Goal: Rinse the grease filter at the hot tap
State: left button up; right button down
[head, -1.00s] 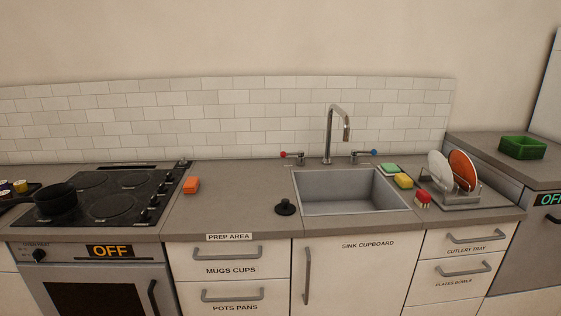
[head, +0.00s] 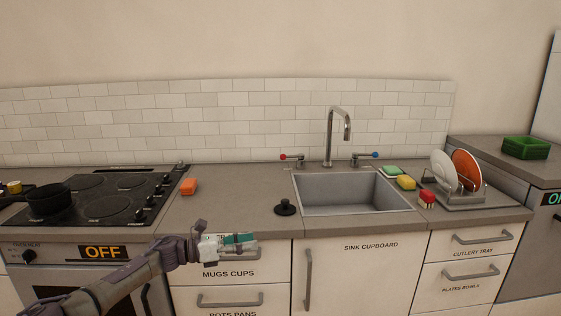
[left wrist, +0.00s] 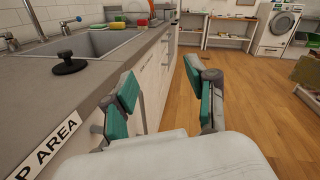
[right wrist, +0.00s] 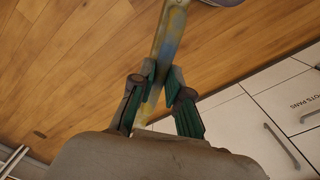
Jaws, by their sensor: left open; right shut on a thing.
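The hot tap's red-knobbed lever (head: 292,157) stands left of the tall steel spout (head: 338,137), behind the grey sink (head: 306,206). My left gripper (head: 240,242) is low in front of the mugs drawer, below the counter edge. In the left wrist view its fingers (left wrist: 160,84) are apart with nothing between them. In the right wrist view my right gripper (right wrist: 160,90) is shut on a thin, stained yellow and grey-blue panel, seemingly the grease filter (right wrist: 172,35), seen nearly edge-on above the wooden floor. The right gripper and filter do not show in the head view.
A black plug (head: 285,207) sits on the counter left of the sink. Counter between hob and sink is mostly clear.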

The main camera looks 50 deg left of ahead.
aim_at(283, 157)
jog(key=i+j, duration=0.2)
jog(key=j, duration=0.2)
jog(key=i+j, duration=0.2)
jog(key=j, duration=0.2)
jog(key=i+j, duration=0.45)
jog(key=j, duration=0.3)
jog(key=i+j, duration=0.2)
jog(key=j, duration=0.2)
jog(key=i+j, duration=0.2)
jog(key=j, duration=0.2)
